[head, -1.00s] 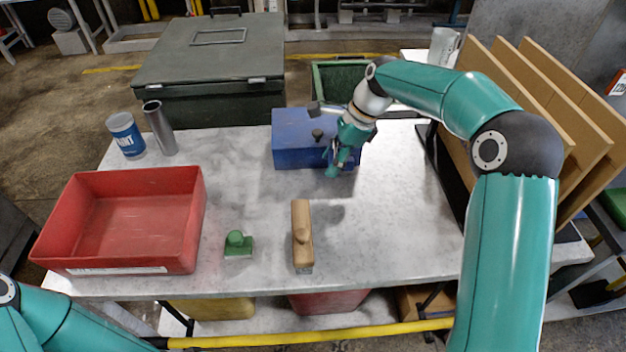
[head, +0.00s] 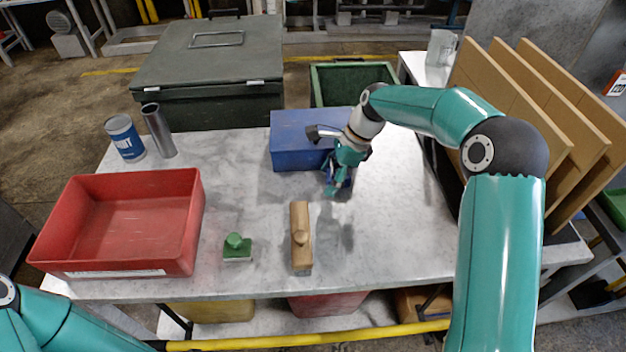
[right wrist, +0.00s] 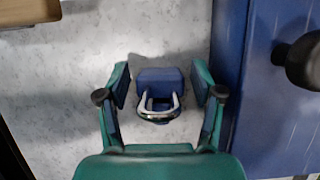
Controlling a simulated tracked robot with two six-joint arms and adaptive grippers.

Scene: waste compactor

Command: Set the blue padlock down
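The blue padlock (right wrist: 160,88) with a silver shackle shows in the right wrist view, over the grey marble-like tabletop. It lies between the two fingers of my right gripper (right wrist: 160,92), with a visible gap on both sides. The right gripper is open. In the head view my right gripper (head: 336,188) points down at the table, just in front of the blue box (head: 298,140); the padlock is mostly hidden there by the fingers. My left gripper is out of view; only part of the left arm shows at the lower left.
On the table (head: 395,215) stand a red tray (head: 185,235), a green-handled block (head: 237,248), a wooden-handled brush (head: 301,250), a paint can (head: 126,140) and a metal tube (head: 158,130). Brown boards (head: 540,110) stand at the right. The table right of the brush is clear.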

